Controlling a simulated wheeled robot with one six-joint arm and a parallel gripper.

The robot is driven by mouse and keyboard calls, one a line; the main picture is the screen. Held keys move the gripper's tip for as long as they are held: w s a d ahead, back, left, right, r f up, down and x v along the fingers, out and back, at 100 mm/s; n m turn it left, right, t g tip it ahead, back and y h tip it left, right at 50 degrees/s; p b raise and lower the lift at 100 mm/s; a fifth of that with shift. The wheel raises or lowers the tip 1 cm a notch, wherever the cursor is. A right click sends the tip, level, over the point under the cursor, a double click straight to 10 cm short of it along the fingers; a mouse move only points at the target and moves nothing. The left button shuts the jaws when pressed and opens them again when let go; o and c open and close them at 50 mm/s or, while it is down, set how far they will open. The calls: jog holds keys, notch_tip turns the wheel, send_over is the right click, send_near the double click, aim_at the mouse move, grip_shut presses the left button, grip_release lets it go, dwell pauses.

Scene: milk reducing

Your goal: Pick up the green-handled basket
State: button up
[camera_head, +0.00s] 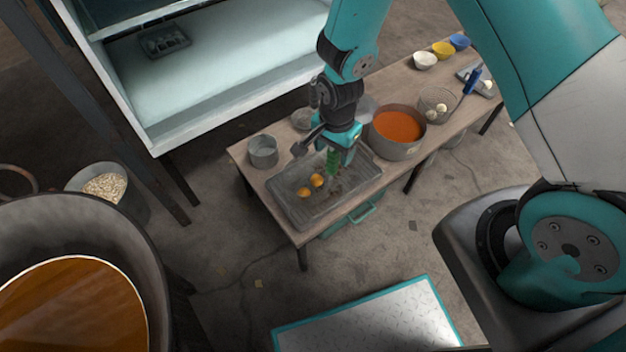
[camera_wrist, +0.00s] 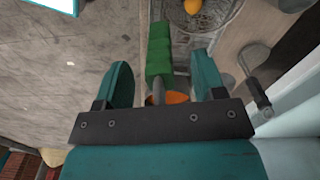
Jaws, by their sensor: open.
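The green handle (camera_wrist: 158,48) of the basket shows in the wrist view, between my two teal fingers with a gap on each side. My gripper (camera_wrist: 160,68) is open. Beyond the handle, the wire mesh basket (camera_wrist: 222,14) shows at the top edge, with an orange-yellow item in or under it. In the head view the green handle (camera_head: 333,161) shows just below my gripper (camera_head: 338,138), over the grey rectangular tray (camera_head: 290,214). The arm hides part of the basket there. I cannot tell how deep the handle sits between the fingers.
The wooden table (camera_head: 378,185) also holds a pot of orange-red liquid (camera_head: 397,128) right of my gripper and a small grey pot (camera_head: 263,151) left. A wire bowl (camera_head: 437,103) and coloured bowls (camera_head: 443,49) stand farther right. A white-framed cabinet (camera_head: 215,65) is behind.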

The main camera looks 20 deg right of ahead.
jog(key=shift+f, duration=0.1)
jog(key=shift+c, duration=0.4)
jog(key=c, duration=1)
jog(key=shift+c, duration=0.2)
